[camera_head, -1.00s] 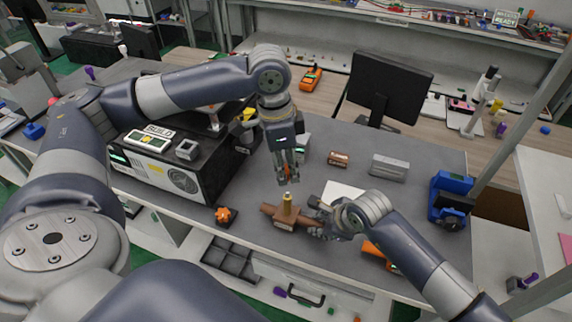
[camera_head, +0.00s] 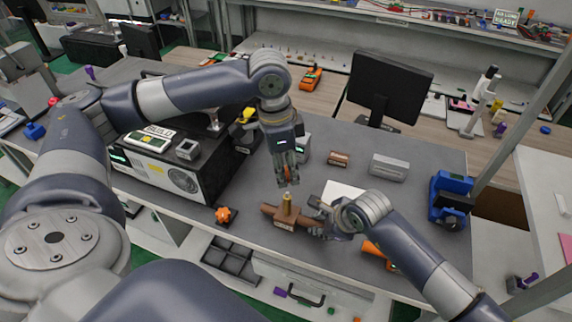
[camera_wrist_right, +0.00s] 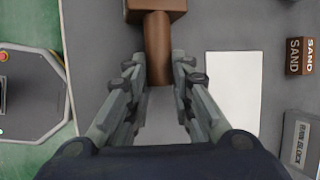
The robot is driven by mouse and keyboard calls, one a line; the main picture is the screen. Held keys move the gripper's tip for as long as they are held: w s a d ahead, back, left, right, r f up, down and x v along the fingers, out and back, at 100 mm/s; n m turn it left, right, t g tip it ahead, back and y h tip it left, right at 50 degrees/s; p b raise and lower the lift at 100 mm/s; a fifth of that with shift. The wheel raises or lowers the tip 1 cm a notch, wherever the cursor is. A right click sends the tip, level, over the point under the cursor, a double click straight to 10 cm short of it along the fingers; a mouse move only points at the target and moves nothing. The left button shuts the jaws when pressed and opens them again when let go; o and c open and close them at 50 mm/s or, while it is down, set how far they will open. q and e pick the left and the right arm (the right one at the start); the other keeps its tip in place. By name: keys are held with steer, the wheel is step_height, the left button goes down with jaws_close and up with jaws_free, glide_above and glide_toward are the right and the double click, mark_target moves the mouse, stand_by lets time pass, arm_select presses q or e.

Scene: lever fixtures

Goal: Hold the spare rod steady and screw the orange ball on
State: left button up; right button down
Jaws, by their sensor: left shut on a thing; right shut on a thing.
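My right gripper (camera_head: 320,226) is shut on the right end of the brown arm. The right wrist view shows its fingers (camera_wrist_right: 158,78) on either side of the brown cylinder (camera_wrist_right: 157,45). My left gripper (camera_head: 287,182) points down above the brass rod, shut on the orange ball (camera_head: 287,172), which is mostly hidden by the fingers. A small gap seems to separate the fingertips from the rod top.
An orange knob on a dark base (camera_head: 224,214) sits left of the block. A black machine (camera_head: 175,165) stands behind left. A white sheet (camera_head: 343,191), a brown SAND block (camera_head: 339,159), a grey block (camera_head: 388,168) and a blue device (camera_head: 450,199) are to the right.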

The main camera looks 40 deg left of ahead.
mark_target(288, 193)
arm_select(q)
steer(key=shift+f, duration=2.05)
steer(key=shift+f, duration=1.15)
steer(key=o, duration=0.9)
steer(key=shift+r, duration=0.1)
steer(key=r, duration=0.8)
steer(key=s+a+r, duration=0.1)
steer(key=r, duration=0.2)
steer(key=shift+r, duration=0.4)
